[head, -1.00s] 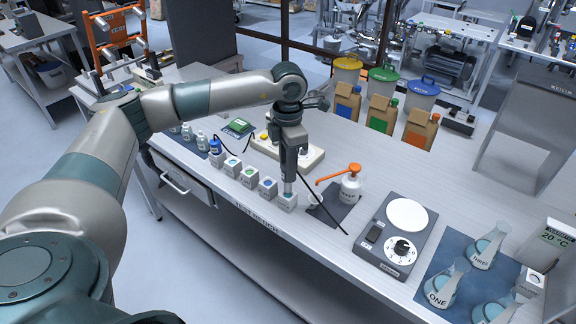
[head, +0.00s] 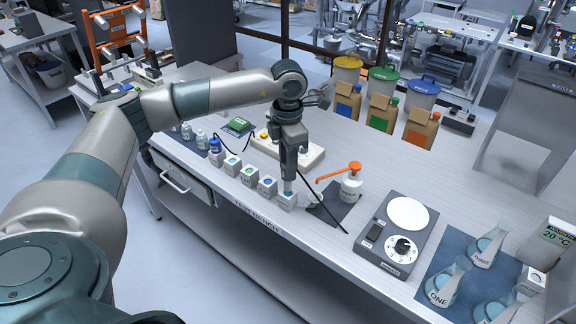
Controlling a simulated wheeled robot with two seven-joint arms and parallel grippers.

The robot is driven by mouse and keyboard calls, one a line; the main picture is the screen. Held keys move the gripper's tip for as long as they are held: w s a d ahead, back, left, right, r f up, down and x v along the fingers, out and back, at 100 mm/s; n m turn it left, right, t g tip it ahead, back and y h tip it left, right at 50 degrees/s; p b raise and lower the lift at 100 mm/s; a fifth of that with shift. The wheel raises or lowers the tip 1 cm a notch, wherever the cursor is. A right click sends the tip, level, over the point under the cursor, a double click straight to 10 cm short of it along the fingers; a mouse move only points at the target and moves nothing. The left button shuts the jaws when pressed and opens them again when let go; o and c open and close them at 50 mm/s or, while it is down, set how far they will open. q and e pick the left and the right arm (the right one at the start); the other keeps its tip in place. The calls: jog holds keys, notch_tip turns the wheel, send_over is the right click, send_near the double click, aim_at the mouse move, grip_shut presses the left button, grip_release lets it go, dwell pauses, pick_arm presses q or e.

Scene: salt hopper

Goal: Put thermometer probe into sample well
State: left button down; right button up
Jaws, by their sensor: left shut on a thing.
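My right gripper is not in view.
A white pump bottle (head: 351,187) with an orange spout stands just right of the gripper. A hotplate (head: 391,236) and flasks on a blue mat (head: 437,262) are farther right. Cartons and lidded bins stand at the back. The bench centre behind the hotplate is clear.

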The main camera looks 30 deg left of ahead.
pick_arm(q)
jog(key=shift+b, duration=0.3)
dwell(0.6)
dwell(0.8)
jog(key=shift+f+b, duration=1.25)
jog(key=shift+b, duration=0.1)
dwell(0.5)
jog(key=shift+f+b, duration=0.5)
jog(key=shift+f, duration=0.05)
jog(key=shift+f+b, duration=1.05)
jog(key=shift+f, duration=0.2)
dwell(0.4)
jog(key=c, duration=0.8)
grip_release()
jog(key=shift+c, duration=0.2)
